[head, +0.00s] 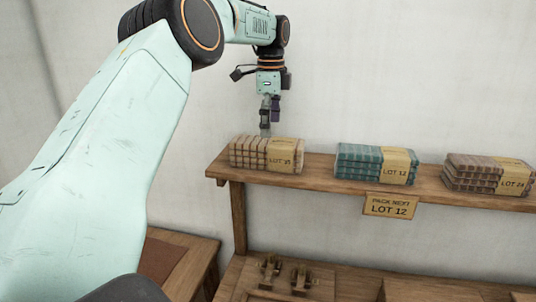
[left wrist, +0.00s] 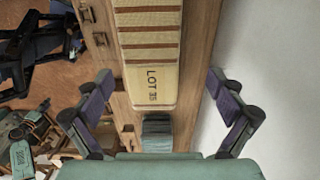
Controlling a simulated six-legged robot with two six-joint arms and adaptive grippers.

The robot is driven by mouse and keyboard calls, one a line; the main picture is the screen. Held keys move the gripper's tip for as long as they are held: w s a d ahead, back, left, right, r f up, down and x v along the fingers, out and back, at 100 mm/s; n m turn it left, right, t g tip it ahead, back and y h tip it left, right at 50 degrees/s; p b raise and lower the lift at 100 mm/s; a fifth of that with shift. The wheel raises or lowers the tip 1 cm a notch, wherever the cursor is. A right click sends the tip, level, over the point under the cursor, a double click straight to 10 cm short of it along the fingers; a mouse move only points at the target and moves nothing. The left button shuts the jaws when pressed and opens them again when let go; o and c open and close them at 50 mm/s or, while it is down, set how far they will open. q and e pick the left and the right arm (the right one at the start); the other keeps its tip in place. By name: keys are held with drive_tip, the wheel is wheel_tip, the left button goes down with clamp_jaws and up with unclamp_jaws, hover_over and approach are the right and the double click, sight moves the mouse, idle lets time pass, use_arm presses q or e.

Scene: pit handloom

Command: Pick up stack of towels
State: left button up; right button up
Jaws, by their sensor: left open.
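Three stacks of folded towels lie on a wooden wall shelf (head: 325,178). The left stack (head: 250,153) is cream with brown stripes and has a paper band marked LOT and a number I cannot read surely. The middle stack (head: 355,162) is teal with a LOT 12 band. The right stack (head: 470,174) is brown with a LOT 24 band. My left gripper (head: 266,126) is open, pointing down just above the cream stack. In the left wrist view the cream stack (left wrist: 150,60) lies between the spread fingers (left wrist: 160,82), with the teal stack (left wrist: 157,132) below it.
A sign (head: 390,206) ending in LOT 12 hangs from the shelf edge below the teal stack. The wall is close behind the shelf. A wooden bench (head: 190,255) and a rack with small wooden parts (head: 285,275) stand below. Bare shelf separates the stacks.

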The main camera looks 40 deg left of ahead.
sight(266, 141)
use_arm(q)
drive_tip(key=shift+s+f, duration=0.7)
drive_tip(key=shift+s, duration=0.35)
drive_tip(key=f, duration=0.2)
drive_tip(key=shift+w+a+f, duration=0.15)
drive_tip(key=shift+w+f, duration=0.15)
drive_tip(key=shift+f, duration=0.1)
drive_tip(key=shift+w+f, duration=0.25)
drive_tip(key=shift+w, duration=0.2)
drive_tip(key=shift+s+r, duration=0.4)
drive_tip(key=shift+s, duration=0.4)
drive_tip(key=c, duration=0.5)
drive_tip(key=shift+w+f, duration=0.3)
drive_tip(key=shift+w, duration=0.2)
drive_tip(key=c, duration=0.4)
drive_tip(key=shift+c, duration=1)
drive_tip(key=shift+s+r, duration=0.1)
drive_tip(key=shift+s, duration=0.1)
drive_tip(key=shift+c, duration=1.3)
